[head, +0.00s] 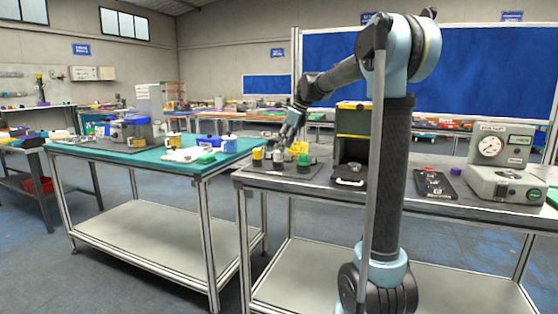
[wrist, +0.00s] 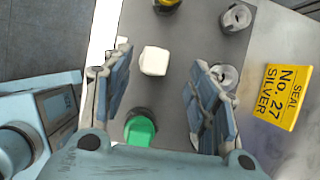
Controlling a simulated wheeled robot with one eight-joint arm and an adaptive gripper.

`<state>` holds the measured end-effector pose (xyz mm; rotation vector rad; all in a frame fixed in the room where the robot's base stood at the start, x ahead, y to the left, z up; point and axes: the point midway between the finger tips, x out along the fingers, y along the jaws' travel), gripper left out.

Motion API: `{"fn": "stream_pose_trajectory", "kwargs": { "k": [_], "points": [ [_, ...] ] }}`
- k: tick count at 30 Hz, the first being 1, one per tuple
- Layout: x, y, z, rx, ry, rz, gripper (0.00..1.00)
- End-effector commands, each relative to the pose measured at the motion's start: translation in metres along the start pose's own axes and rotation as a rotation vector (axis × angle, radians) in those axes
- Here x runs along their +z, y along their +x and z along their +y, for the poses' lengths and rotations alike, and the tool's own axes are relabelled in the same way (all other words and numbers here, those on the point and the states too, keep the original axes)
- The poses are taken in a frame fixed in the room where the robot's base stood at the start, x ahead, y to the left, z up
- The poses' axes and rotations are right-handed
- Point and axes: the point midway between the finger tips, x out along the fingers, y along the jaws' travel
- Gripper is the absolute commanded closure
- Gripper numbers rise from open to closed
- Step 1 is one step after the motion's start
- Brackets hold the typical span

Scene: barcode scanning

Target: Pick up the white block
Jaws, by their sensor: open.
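The white block (wrist: 154,61) is a small pale cube with rounded edges on a grey mat (wrist: 187,20) in the wrist view. My gripper (wrist: 161,58) is open, with one finger left and one right of the block in that picture. I see no finger touching the block, and its height above it is hard to judge. In the head view my gripper (head: 291,127) hangs over the left end of the right workbench. I cannot clearly pick out the block in the head view.
A green-capped piece (wrist: 140,128) lies close to the fingers. Metal cylinders (wrist: 235,18) (wrist: 225,76), a yellow-topped piece (wrist: 166,4) and a yellow seal card (wrist: 283,95) are nearby. A black-and-yellow box (head: 352,135) stands right of my gripper on the workbench (head: 420,203).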

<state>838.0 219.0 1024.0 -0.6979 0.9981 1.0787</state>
Motion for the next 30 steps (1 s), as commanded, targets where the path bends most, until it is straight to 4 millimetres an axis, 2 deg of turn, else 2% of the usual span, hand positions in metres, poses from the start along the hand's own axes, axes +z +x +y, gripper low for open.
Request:
{"fn": "stream_pose_trajectory", "kwargs": {
  "k": [9, 13, 20, 26, 30],
  "points": [
    [0.002, 0.04, 0.005, 0.0, -0.001, 0.0, 0.46],
    [0.002, 0.047, 0.006, 0.0, 0.0, 0.0, 0.46],
    [0.002, 0.048, 0.006, 0.0, 0.0, 0.0, 0.46],
    [0.002, 0.048, 0.006, 0.0, 0.0, 0.0, 0.91],
    [0.002, 0.048, 0.005, 0.0, 0.0, 0.0, 0.92]
  ]
}}
